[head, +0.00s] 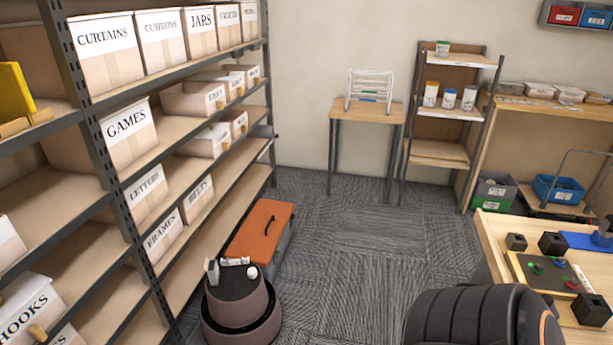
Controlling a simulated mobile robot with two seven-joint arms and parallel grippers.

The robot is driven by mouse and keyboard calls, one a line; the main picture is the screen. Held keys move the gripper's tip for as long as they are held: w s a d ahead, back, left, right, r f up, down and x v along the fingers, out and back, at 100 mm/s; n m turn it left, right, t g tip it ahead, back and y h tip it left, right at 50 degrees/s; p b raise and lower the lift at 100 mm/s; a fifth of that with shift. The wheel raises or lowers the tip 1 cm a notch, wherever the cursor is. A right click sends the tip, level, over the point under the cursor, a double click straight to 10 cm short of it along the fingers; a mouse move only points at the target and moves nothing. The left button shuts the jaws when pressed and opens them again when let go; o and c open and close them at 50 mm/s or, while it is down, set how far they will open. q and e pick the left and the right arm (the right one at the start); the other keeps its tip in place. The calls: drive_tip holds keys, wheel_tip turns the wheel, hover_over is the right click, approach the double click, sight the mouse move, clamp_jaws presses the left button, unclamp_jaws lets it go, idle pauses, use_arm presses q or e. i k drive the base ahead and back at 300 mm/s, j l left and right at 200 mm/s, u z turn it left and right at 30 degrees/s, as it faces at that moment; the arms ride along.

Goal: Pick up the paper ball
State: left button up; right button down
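A small white round thing that looks like the paper ball (252,272) sits on the dark top of a round brown step stool (240,308), near the right edge of that top. A small upright pale item (213,272) stands at the left of the same top, and a small white item (236,261) lies at its back edge. Both are too small to make out. Neither of my grippers shows in the head view.
A tall shelf of labelled boxes (127,135) lines the left side. An orange-lidded box (262,230) stands behind the stool. A black ribbed shape like a chair back (470,318) and a wooden table (495,240) fill the lower right. Carpet (350,250) between is clear.

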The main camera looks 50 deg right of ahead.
sight(252, 272)
drive_tip(key=z, duration=1.3)
drive_tip(key=i+l+z, duration=0.1)
drive_tip(key=i+z, duration=0.35)
drive_tip(key=i, duration=0.35)
drive_tip(key=i+j+z, duration=0.15)
drive_tip(key=i+z, duration=0.35)
drive_tip(key=i, duration=0.35)
drive_tip(key=i+l+u, duration=0.15)
drive_tip(key=i, duration=0.4)
drive_tip(key=i+u, duration=0.15)
drive_tip(key=i, duration=0.4)
drive_tip(key=l+u, duration=0.1)
drive_tip(key=u, duration=1.4)
